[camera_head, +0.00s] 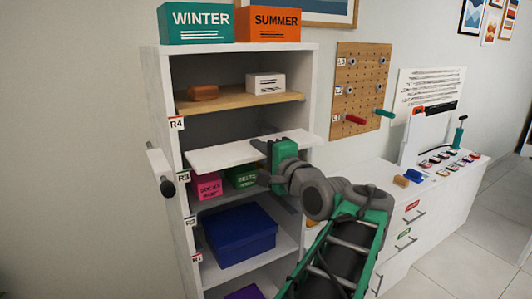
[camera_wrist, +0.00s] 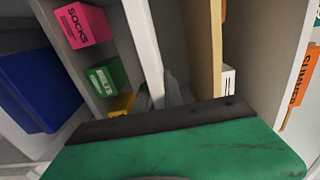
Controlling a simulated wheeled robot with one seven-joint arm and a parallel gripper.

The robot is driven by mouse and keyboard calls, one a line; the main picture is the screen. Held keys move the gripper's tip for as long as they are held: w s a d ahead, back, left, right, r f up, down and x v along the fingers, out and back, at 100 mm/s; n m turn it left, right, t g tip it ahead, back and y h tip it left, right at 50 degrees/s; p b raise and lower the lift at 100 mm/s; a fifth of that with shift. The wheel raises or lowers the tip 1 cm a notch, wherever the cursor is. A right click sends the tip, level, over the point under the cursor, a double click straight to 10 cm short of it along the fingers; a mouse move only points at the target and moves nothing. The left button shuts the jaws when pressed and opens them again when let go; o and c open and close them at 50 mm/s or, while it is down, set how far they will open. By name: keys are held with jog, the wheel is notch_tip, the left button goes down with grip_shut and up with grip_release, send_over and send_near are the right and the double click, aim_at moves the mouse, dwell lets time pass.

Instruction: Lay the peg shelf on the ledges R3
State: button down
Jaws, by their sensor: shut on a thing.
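The white peg shelf (camera_head: 225,154) is a flat board held across the wardrobe opening, slightly above the R3 label (camera_head: 184,177). My gripper (camera_head: 270,150) is shut on its front edge, toward the right. The board's right end overlaps the right side panel in the head view, so its front part seems to stick out. In the wrist view the board shows edge-on as a white strip (camera_wrist: 144,45) beyond my green finger with its dark pad (camera_wrist: 160,121). The R3 ledges are hidden, and I cannot tell whether the board touches them.
Above is a wooden shelf (camera_head: 225,101) with a brown item and a white box (camera_head: 265,83). Below are a pink SOCKS box (camera_head: 207,186), a green BELTS box (camera_head: 241,177) and a blue bin (camera_head: 235,236). An open door (camera_head: 160,172) stands left; a drawer cabinet (camera_head: 430,205) stands right.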

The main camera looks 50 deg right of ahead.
jog(key=x, duration=0.3)
jog(key=f+p+x, duration=0.1)
jog(key=x, duration=0.3)
jog(key=p+x, duration=0.1)
jog(key=x, duration=0.3)
jog(key=shift+d+f, duration=0.1)
jog(key=shift+f, duration=0.05)
jog(key=shift+f+b, duration=0.4)
jog(key=shift+f, duration=0.3)
jog(key=shift+f+b, duration=0.25)
jog(key=shift+b, duration=0.05)
jog(key=c, duration=1.4)
grip_release()
jog(key=shift+o, duration=0.2)
jog(key=shift+b+v, duration=1.35)
jog(key=shift+v, duration=3.2)
